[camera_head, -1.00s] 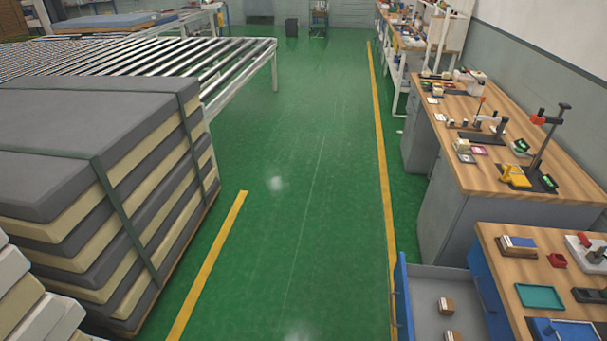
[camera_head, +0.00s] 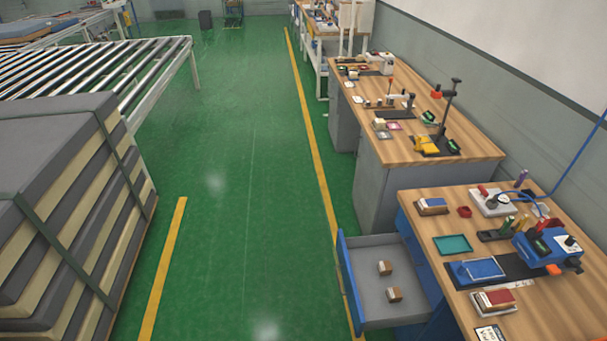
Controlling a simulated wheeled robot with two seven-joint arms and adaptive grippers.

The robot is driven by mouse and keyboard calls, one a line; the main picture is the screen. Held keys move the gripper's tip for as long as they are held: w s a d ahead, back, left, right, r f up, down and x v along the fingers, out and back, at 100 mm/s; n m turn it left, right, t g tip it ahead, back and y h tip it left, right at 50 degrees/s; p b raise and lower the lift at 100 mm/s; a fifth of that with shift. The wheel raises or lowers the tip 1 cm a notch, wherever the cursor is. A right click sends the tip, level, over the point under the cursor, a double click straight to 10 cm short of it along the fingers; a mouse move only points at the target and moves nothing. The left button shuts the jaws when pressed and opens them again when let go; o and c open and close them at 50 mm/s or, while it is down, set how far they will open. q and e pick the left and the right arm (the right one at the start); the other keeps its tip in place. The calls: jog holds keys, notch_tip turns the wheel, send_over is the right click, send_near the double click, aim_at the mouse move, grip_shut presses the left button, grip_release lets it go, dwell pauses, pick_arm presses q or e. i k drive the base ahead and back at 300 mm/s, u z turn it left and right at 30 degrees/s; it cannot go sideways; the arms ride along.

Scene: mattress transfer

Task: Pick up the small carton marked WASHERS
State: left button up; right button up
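Two small brown-and-white cartons lie in the open grey drawer (camera_head: 362,306) of the blue cabinet at the lower right. One carton (camera_head: 385,268) lies farther back in the drawer, the other carton (camera_head: 394,294) nearer the front of the picture. They are apart from each other. Their markings are too small to read, so I cannot tell whether either says WASHERS. Neither of my grippers is in view.
The near workbench (camera_head: 470,209) holds a teal tray (camera_head: 453,245), a blue device (camera_head: 548,247) and small stacks. Another workbench (camera_head: 480,152) stands behind it. A strapped mattress stack (camera_head: 50,160) and roller conveyor (camera_head: 100,75) are on the left. Green floor (camera_head: 225,220) between is clear.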

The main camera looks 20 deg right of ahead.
aim_at(393, 294)
jog(key=z, duration=1.4)
jog(key=i, duration=0.3)
jog(key=u, duration=0.1)
